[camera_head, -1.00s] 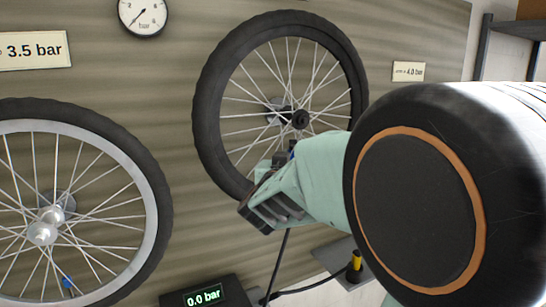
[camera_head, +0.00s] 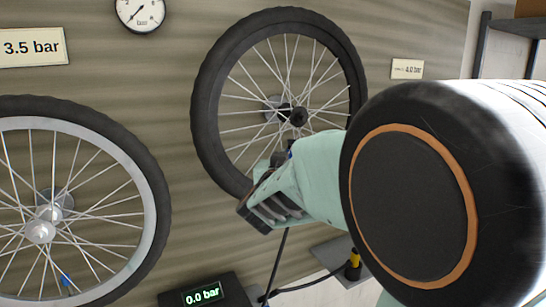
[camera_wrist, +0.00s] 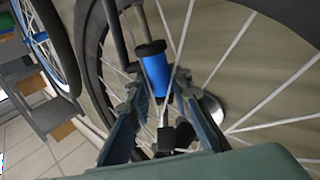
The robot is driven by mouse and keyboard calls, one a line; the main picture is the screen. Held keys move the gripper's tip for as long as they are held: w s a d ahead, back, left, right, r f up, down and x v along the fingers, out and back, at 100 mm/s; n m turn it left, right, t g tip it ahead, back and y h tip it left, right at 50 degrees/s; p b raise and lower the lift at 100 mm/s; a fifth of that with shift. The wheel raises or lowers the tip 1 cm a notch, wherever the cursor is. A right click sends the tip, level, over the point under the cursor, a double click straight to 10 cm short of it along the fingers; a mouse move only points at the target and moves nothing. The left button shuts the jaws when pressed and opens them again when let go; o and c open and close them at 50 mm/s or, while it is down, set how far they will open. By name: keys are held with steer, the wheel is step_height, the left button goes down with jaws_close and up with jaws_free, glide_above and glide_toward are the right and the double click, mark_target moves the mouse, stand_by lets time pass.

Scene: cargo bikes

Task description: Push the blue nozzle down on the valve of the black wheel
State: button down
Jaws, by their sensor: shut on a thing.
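The black wheel (camera_head: 207,130) hangs on the wall panel in the head view, with a black hub and silver spokes. My gripper (camera_wrist: 160,92) is at the lower part of this wheel, its fingers shut on the blue nozzle (camera_wrist: 156,75). The nozzle has a black top and sits among the spokes in the wrist view. A thin metal stem and a small black block (camera_wrist: 167,138) show below it, close to the rim. I cannot tell whether the nozzle is seated on the valve. In the head view my arm hides most of the nozzle and the valve.
A silver-rimmed wheel (camera_head: 148,225) with a blue spot (camera_head: 65,280) low among its spokes is at left. A dark hose (camera_head: 277,258) runs below my gripper. A gauge (camera_head: 140,12) and pressure signs are on the panel.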

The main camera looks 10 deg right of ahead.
steer(key=shift+f, duration=0.35)
stand_by(0.4)
steer(key=c, duration=1.7)
jaws_free()
steer(key=shift+o, duration=0.6)
steer(key=p+v, duration=0.1)
steer(key=v, duration=0.9)
steer(key=shift+p, duration=0.35)
steer(key=shift+r, duration=0.1)
